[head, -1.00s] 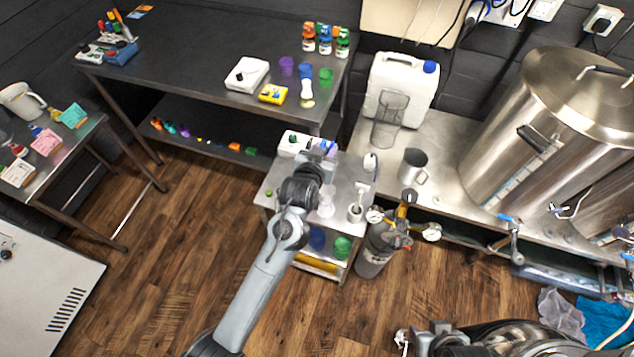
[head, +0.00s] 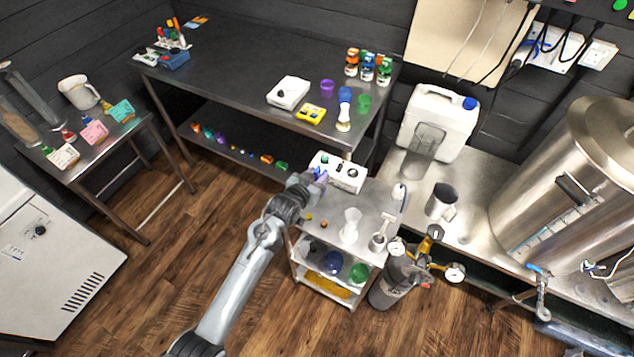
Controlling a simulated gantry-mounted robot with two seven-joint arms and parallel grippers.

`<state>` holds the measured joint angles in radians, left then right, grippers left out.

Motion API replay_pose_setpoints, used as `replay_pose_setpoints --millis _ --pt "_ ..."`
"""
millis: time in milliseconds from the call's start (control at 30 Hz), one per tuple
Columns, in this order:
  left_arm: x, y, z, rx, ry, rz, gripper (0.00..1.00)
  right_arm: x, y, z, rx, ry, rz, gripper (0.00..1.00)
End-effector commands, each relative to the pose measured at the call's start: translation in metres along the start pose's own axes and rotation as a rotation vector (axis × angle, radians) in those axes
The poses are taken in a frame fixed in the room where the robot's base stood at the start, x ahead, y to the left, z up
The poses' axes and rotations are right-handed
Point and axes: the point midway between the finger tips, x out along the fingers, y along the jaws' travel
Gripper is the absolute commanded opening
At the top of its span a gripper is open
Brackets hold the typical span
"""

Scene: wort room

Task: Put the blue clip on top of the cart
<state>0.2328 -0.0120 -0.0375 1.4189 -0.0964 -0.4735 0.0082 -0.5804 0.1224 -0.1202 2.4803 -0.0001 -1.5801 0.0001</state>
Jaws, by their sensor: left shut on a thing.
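My left gripper (head: 316,178) is over the far left corner of the cart (head: 372,198), in front of the white box on it. It is shut on a small blue-violet thing (head: 321,173), which looks like the blue clip. The gripper hides much of it, and I cannot tell whether it touches the cart top. The cart is a small steel one with shelves. My right gripper is not in view.
The cart top holds a white box with knobs (head: 338,171), a clear flask (head: 351,225) and a small cup with a tool (head: 378,242). A gas cylinder (head: 390,285) stands close right of the cart. Several small coloured things lie on the dark table's lower shelf (head: 225,148).

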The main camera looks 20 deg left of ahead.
Motion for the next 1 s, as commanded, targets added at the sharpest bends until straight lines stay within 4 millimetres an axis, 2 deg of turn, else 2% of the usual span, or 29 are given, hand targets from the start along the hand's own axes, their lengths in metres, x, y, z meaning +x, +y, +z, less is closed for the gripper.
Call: replay_pose_setpoints --millis 100,267,700,733,900,1000 --pt "0.006 0.000 0.016 0.000 -0.003 0.000 0.00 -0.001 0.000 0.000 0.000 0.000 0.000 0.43" --pt "0.012 0.000 0.029 0.000 -0.001 0.000 0.00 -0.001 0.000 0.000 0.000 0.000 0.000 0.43" --pt "0.014 0.000 0.034 0.001 0.000 0.000 0.00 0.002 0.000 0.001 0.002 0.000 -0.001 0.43" --pt "0.014 0.000 0.034 0.001 -0.001 0.000 0.38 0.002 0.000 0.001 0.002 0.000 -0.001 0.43" --pt "0.013 0.000 0.034 0.000 -0.001 -0.001 0.62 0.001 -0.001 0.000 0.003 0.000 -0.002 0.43" --pt "0.013 0.000 0.034 0.000 -0.001 0.000 0.62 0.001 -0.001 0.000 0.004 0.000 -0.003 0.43"
